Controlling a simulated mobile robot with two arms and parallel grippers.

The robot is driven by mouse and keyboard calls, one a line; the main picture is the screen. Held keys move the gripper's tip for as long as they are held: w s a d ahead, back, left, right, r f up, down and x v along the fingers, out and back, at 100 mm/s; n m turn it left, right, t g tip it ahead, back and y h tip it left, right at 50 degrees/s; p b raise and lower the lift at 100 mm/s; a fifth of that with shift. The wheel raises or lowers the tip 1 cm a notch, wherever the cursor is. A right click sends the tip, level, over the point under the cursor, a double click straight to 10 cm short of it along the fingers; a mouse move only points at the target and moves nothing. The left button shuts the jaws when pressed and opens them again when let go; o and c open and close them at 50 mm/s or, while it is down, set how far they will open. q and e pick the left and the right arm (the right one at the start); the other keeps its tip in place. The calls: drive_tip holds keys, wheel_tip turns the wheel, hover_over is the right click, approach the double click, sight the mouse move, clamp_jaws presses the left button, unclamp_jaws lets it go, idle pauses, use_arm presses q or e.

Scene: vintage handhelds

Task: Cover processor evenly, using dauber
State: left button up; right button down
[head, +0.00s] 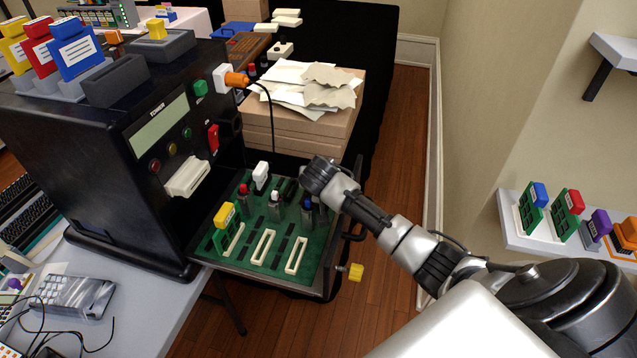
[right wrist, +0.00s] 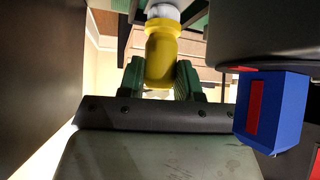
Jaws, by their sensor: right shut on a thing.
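A green circuit board (head: 248,268) lies on the tray pulled out at the foot of a black machine (head: 60,165). It carries dark chips and white slots; I cannot tell which part is the processor. My right gripper (head: 318,178) is over the board's far right corner, its fingertips hidden in the head view. In the right wrist view, my right gripper (right wrist: 160,80) is shut on a rounded yellow piece (right wrist: 162,50) with a pale end, possibly the dauber. A blue block with a red patch (right wrist: 270,115) is beside it. My left gripper is out of view.
Small posts with red (head: 243,188), white (head: 275,195) and blue (head: 307,203) tops stand on the board. A yellow-and-green cartridge (head: 224,222) is upright at the left. Cardboard boxes (head: 318,130) stand behind. A yellow knob (head: 355,271) sticks out at the right.

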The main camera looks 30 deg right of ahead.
drive_tip(key=shift+w+d, duration=0.2)
drive_tip(key=shift+w, duration=0.05)
drive_tip(key=shift+s, duration=0.1)
drive_tip(key=shift+s+a+p, duration=0.35)
drive_tip(key=shift+a+p, duration=0.15)
drive_tip(key=shift+p, duration=0.05)
drive_tip(key=shift+s+a+p, duration=0.3)
drive_tip(key=shift+s+a, duration=0.15)
drive_tip(key=shift+f, duration=0.1)
drive_tip(key=shift+w+d, duration=0.1)
drive_tip(key=shift+w+d+b, duration=0.35)
drive_tip(key=shift+w+d, duration=0.4)
drive_tip(key=shift+d, duration=0.1)
